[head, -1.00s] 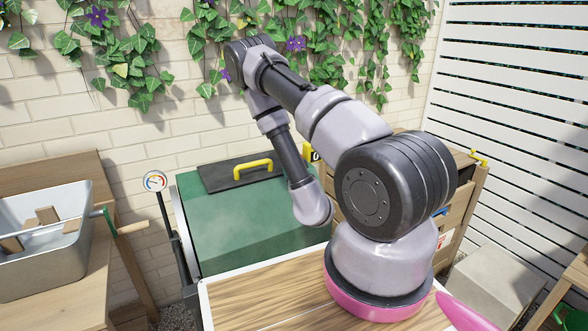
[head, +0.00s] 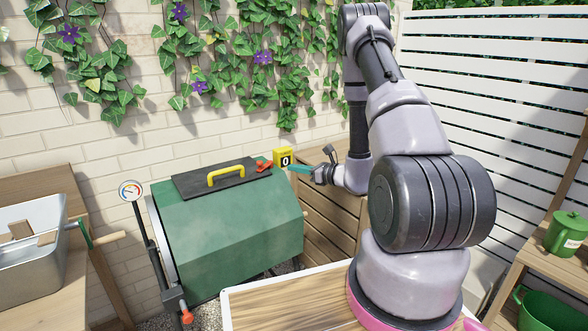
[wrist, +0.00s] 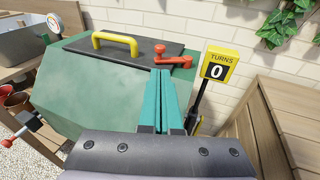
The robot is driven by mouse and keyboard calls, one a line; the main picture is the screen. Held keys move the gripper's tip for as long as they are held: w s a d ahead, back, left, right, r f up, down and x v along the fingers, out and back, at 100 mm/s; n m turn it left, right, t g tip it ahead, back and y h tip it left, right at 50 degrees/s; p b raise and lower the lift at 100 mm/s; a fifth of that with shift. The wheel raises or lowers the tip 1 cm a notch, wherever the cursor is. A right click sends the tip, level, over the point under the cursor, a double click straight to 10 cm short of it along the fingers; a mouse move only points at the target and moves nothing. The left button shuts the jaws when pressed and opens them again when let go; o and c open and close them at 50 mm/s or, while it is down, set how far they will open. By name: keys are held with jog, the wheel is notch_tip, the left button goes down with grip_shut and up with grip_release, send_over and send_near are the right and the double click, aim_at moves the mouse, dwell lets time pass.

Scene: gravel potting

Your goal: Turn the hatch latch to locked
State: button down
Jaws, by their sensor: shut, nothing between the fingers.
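The hatch is a dark panel (head: 196,184) with a yellow handle (head: 226,174), on top of the green drum (head: 225,235). The red latch (head: 264,166) sits at the hatch's right end. In the wrist view the latch (wrist: 174,60) has an upright knob at its left end, and its arm runs right along the hatch edge. My gripper (head: 290,168) is to the right of the latch in the head view. In the wrist view its teal fingers (wrist: 161,72) are together and empty, with tips just below the latch in the picture. I cannot tell whether they touch it.
A yellow "TURNS" counter reading 0 (wrist: 217,66) stands on a post close to the right of my fingers. A wooden crate (head: 335,205) is right of the drum. A gauge (head: 131,190) and a red-handled crank (head: 186,316) are at the drum's left.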

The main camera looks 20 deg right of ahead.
jog(key=shift+n, duration=0.3)
jog(key=x, duration=1.2)
jog(key=shift+w+f, duration=0.15)
jog(key=shift+w, duration=0.1)
jog(key=shift+a, duration=0.2)
jog(key=shift+w+a, duration=0.25)
jog(key=shift+a, duration=0.3)
jog(key=shift+w+a, duration=0.3)
jog(key=shift+a, duration=0.25)
jog(key=shift+w+a, duration=0.6)
jog(key=shift+a, duration=0.15)
